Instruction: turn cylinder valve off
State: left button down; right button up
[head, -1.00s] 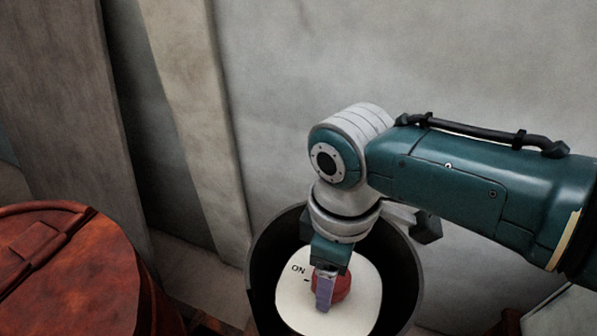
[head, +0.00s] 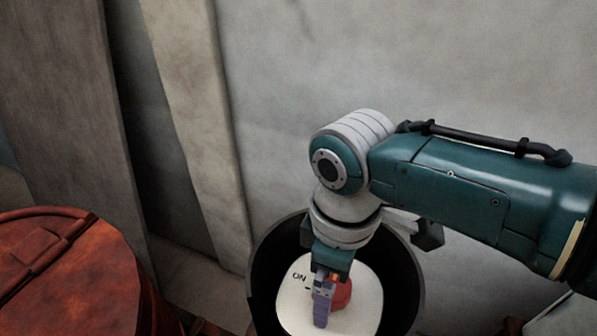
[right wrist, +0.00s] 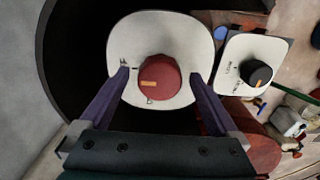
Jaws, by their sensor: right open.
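The valve is a round red knob (right wrist: 160,82) with an orange mark on a white rounded plate (right wrist: 190,38). In the head view, the knob (head: 343,294) shows partly behind my right gripper (head: 322,300), and the plate (head: 368,312) reads "ON" at its upper left. My right gripper (right wrist: 160,73) points down over the plate, open, its two purple fingers on either side of the knob in the wrist view, with gaps visible. I cannot tell how far down the fingers reach. My left gripper is not in view.
A dark round housing (head: 266,275) surrounds the plate. A rusty red drum (head: 70,275) stands at the left. A grey wall (head: 450,60) is behind. The wrist view shows a second white plate with a black knob (right wrist: 257,74) at the right, with clutter beyond.

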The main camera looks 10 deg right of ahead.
notch_tip(320, 180, up, 10)
jog(key=shift+f, duration=0.15)
jog(key=shift+p, duration=0.3)
jog(key=shift+s+f, duration=0.1)
jog(key=s+a+f+m+t+y, duration=0.1)
jog(key=s+a+f+m+y, duration=0.15)
jog(key=s, duration=0.45)
jog(key=s+d+r+m+t+h, duration=0.2)
jog(key=s+d+r+m+t, duration=0.15)
jog(key=s+d+m, duration=0.5)
notch_tip(320, 180, up, 15)
jog(key=d+n+p, duration=0.2)
jog(key=p, duration=1.2)
jog(key=shift+s+g+p, duration=0.25)
jog(key=shift+g+p, duration=0.15)
jog(key=shift+g, duration=0.05)
jog(key=shift+d+r, duration=0.1)
